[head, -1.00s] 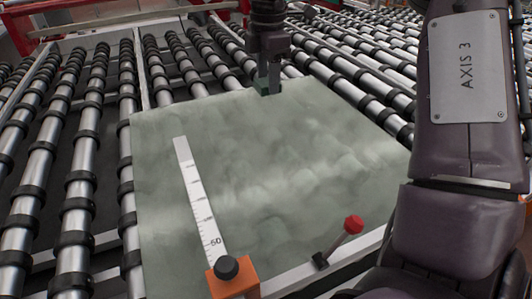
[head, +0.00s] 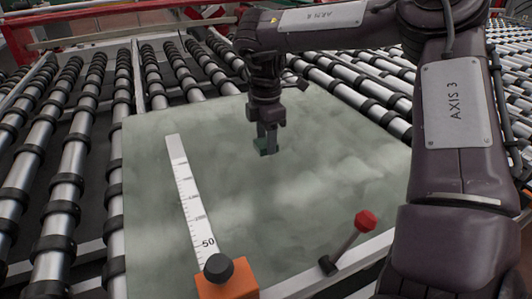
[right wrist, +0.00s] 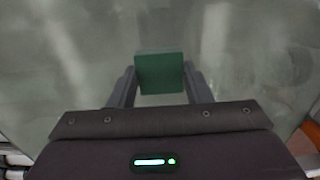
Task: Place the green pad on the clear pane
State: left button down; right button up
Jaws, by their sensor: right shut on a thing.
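The clear pane (head: 320,200) lies on the roller table as a large grey-green sheet. My right gripper (head: 267,148) points down over the upper middle of the pane in the head view. It is shut on the green pad (head: 264,146), a small dark green block. In the right wrist view the green pad (right wrist: 161,73) sits between the two fingers (right wrist: 160,82), with the pane (right wrist: 245,60) behind it. I cannot tell whether the pad touches the pane. My left gripper is not in view.
A white ruler (head: 191,195) lies along the left part of the pane, ending at an orange block (head: 228,282) with a black knob. A red-tipped lever (head: 348,243) stands at the near edge. Rollers (head: 72,160) surround the pane. The pane's right part is clear.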

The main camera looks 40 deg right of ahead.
aim_at(266, 164)
jog(key=shift+f, duration=2.25)
jog(key=o, duration=1)
jog(key=shift+f, duration=0.1)
jog(key=shift+c, duration=0.2)
notch_tip(266, 164, up, 12)
jog(key=shift+r, duration=0.15)
